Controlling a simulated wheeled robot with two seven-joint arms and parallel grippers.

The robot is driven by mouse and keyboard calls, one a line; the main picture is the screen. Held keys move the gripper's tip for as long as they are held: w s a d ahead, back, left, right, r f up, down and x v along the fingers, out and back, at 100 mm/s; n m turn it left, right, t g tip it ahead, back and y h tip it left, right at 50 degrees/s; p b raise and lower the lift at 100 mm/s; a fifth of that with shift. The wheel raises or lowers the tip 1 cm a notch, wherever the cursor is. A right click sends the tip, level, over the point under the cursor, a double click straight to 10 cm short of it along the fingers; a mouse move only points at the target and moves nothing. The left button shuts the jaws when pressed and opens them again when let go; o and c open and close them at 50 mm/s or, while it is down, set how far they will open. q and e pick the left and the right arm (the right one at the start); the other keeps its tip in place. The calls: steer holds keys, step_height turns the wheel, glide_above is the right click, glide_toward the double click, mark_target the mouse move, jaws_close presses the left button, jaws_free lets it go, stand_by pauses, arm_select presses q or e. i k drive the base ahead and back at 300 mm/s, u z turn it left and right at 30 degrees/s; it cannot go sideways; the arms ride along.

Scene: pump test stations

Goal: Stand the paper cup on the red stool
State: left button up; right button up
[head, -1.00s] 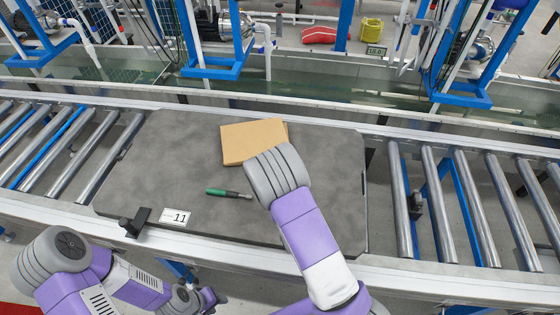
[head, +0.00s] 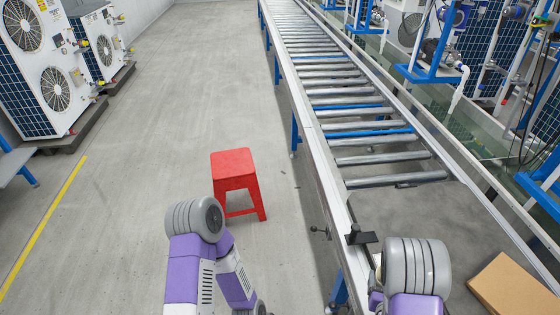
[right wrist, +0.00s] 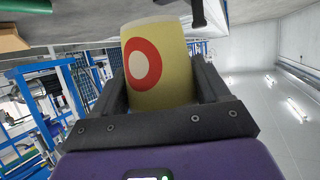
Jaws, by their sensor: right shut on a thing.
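The red stool (head: 232,164) stands on the grey floor in the head view, left of the conveyor and just beyond my left arm; its top looks bare. The paper cup (right wrist: 178,75) is yellow with a red ring around a white disc, and shows in the right wrist view. My right gripper (right wrist: 160,82) is shut on the cup, with one dark finger on each side of it. In the head view my right forearm is at the lower right, and the cup and right gripper are not visible there. My left gripper's fingers are not visible.
The roller conveyor (head: 335,100) runs away to the right of the stool, with a flat brown box (head: 515,288) at lower right. A green handle (right wrist: 12,40) shows in the right wrist view. White fan units (head: 60,75) stand at left. The floor around the stool is clear.

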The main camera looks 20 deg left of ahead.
mark_target(240, 166)
steer(key=u, duration=0.7)
steer(key=i, duration=2.85)
steer(key=u, duration=1.75)
